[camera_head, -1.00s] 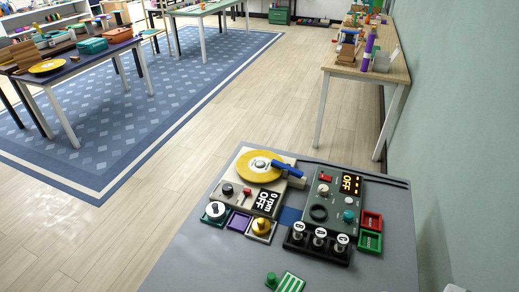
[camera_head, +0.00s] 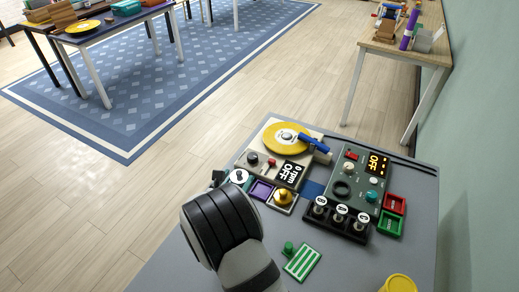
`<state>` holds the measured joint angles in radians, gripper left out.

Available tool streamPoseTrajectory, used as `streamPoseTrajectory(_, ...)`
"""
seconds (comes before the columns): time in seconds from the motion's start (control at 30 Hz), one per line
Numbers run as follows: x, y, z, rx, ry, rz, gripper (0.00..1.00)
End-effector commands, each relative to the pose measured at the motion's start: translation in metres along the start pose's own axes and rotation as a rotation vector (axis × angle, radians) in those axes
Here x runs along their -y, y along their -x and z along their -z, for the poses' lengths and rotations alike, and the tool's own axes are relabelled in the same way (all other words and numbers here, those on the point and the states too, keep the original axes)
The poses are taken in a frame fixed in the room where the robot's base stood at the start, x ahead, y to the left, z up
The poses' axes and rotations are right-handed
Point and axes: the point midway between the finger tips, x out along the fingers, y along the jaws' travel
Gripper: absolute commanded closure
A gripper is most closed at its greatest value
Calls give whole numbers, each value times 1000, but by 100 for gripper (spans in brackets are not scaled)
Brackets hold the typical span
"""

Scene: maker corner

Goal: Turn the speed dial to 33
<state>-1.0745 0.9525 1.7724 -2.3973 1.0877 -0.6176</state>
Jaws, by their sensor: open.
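The record player (camera_head: 262,151) stands on the grey table, with a yellow record (camera_head: 283,142) and a blue tone arm (camera_head: 316,143). Its display (camera_head: 290,173) reads 0 rpm and OFF. On its front-left corner is a small dark round knob (camera_head: 253,159), which looks like the speed dial; its marks are too small to read. A red switch (camera_head: 271,164) sits beside it. My dark arm link (camera_head: 218,222) rises from the bottom, in front and left of the player.
A green-grey control box (camera_head: 353,190) reading OFF stands to the right. In front are a rack of white-topped knobs (camera_head: 340,222), a brass knob (camera_head: 283,196) and a white knob (camera_head: 238,177). Red (camera_head: 395,204) and green (camera_head: 390,223) trays and a yellow cup (camera_head: 399,284) lie right.

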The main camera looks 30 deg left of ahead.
Motion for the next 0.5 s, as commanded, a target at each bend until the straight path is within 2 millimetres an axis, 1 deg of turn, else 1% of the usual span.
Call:
streamPoseTrajectory(0.03, 3, -11, 0, 1, -4, 6, 25)
streamPoseTrajectory(0.3, 5, -92, 0, 1, -7, 8, 25)
streamPoseTrajectory(0.4, 5, -116, 0, 0, -9, 8, 25)
streamPoseTrajectory(0.5, 4, -131, -1, -1, -8, 7, 25)
